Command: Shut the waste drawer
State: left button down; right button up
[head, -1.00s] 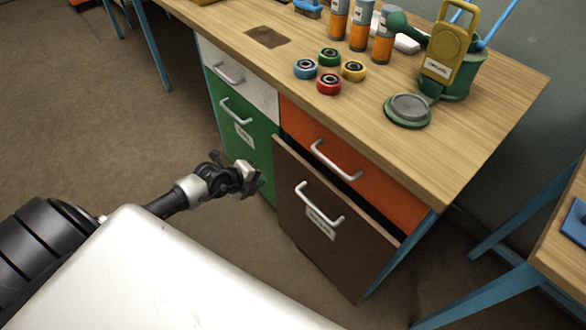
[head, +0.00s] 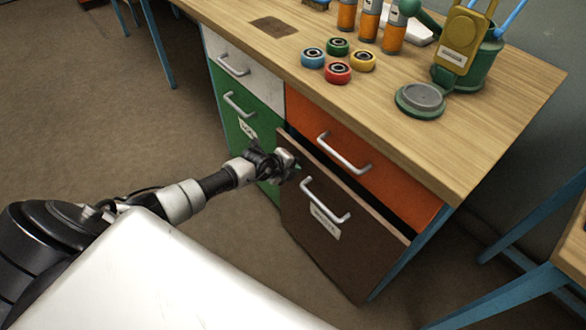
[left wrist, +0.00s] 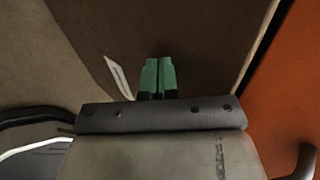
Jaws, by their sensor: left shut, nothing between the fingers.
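The waste drawer (head: 345,245) is the brown lower drawer of the bench, with a pale bar handle (head: 325,202) and a white label (head: 325,222). It stands partly open, with a dark gap along its top edge below the orange drawer. My left gripper (head: 296,170) is shut and empty at the upper left edge of the brown front, left of the handle. In the left wrist view its green fingertips (left wrist: 157,76) are together in front of the brown front (left wrist: 205,45). I cannot tell whether they touch it. My right gripper is not in view.
The orange drawer (head: 375,165), green drawer (head: 232,125) and white drawer (head: 245,72) beside and above look shut. The bench top (head: 440,140) holds several coloured rings, orange bottles and a green can. Another blue-legged table stands at the right.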

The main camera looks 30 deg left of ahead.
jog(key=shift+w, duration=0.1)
pick_arm(q)
jog(key=w, duration=0.1)
jog(key=w+d, duration=0.1)
jog(key=w, duration=0.2)
jog(key=shift+w+d, duration=0.25)
jog(key=shift+d, duration=0.05)
jog(key=shift+r, duration=0.15)
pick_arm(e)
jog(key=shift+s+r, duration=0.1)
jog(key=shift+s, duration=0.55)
pick_arm(q)
jog(key=shift+r, duration=0.1)
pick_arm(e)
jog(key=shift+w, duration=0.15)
